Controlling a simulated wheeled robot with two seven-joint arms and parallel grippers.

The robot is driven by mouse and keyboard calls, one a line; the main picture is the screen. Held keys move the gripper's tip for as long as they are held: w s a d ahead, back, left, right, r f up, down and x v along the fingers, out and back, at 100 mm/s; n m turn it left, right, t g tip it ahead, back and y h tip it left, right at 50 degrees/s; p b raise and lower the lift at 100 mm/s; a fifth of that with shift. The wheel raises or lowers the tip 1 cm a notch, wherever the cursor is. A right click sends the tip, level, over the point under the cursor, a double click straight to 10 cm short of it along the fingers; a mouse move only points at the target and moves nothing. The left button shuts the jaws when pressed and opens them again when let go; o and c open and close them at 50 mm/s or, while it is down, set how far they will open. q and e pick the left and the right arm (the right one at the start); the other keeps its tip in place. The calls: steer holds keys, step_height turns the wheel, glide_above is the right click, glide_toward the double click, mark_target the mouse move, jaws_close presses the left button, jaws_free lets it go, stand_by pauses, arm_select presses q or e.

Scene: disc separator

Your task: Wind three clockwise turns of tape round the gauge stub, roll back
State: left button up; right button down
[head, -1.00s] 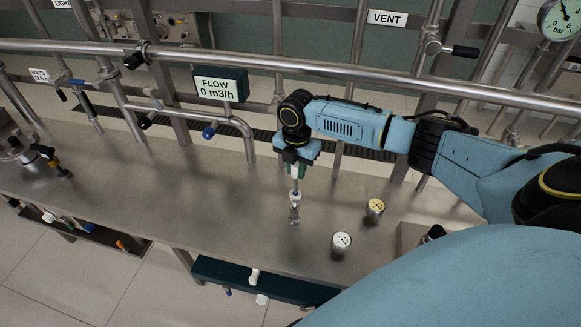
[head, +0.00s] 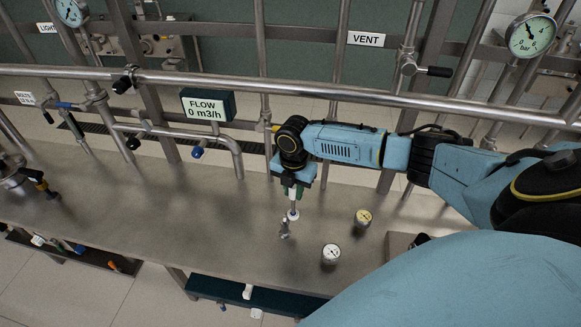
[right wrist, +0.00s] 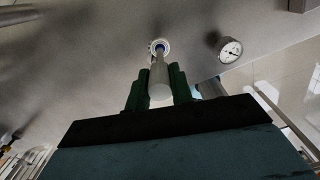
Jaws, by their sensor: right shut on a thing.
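My right gripper (head: 291,190) points down over the bench and is shut on a pale cylindrical handle (right wrist: 158,85), between green fingers in the right wrist view. At the handle's far end is a white ring with a blue core, which looks like the tape roll (right wrist: 159,46). In the head view the tape roll (head: 293,214) hangs just above and slightly right of a small metal upright, apparently the gauge stub (head: 284,230). I cannot tell whether they touch or whether tape is on the stub. The wrist view does not clearly show the stub. My left gripper is not in view.
A long rail (head: 340,92) and a FLOW display (head: 207,104) stand behind. The bench left of the stub is clear.

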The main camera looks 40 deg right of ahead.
steer(key=shift+s+r, duration=0.15)
steer(key=shift+s, duration=0.15)
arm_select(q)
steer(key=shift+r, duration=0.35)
